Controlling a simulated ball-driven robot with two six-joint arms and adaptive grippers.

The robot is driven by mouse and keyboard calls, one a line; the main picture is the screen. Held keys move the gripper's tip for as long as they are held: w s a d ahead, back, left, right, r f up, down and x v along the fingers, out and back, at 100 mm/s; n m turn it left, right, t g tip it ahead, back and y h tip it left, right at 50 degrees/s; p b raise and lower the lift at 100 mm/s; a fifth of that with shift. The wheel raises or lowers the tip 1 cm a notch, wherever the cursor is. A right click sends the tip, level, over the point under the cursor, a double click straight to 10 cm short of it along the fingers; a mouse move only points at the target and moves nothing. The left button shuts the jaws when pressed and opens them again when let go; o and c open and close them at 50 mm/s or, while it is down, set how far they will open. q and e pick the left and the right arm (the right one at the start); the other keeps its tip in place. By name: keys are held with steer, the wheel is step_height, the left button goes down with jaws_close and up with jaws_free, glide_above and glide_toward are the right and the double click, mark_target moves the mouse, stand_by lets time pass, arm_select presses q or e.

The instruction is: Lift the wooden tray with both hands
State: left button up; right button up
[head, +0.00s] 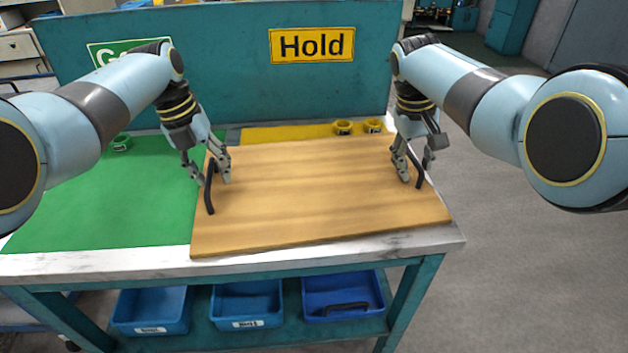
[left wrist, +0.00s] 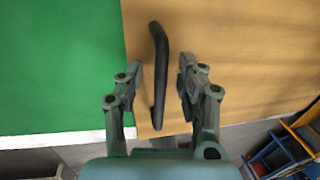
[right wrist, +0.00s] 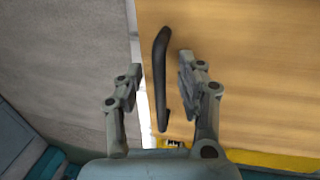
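The wooden tray (head: 310,205) is a flat light-brown board lying on the workbench, with a black handle at each short side. My left gripper (head: 208,177) is open at the left handle (head: 209,196). In the left wrist view that handle (left wrist: 159,75) stands between the spread fingers (left wrist: 157,85), with gaps on both sides. My right gripper (head: 414,172) is open at the right handle (head: 419,180). In the right wrist view that handle (right wrist: 160,75) lies between the spread fingers (right wrist: 157,88), nearer the right finger. Neither gripper visibly grips its handle.
A green mat (head: 100,210) covers the left of the bench, partly beside the tray. A teal back panel (head: 220,70) bears a "Hold" sign (head: 312,45). Blue bins (head: 247,303) sit on the shelf below.

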arm_select(q)
jaws_close()
arm_select(e)
jaws_close()
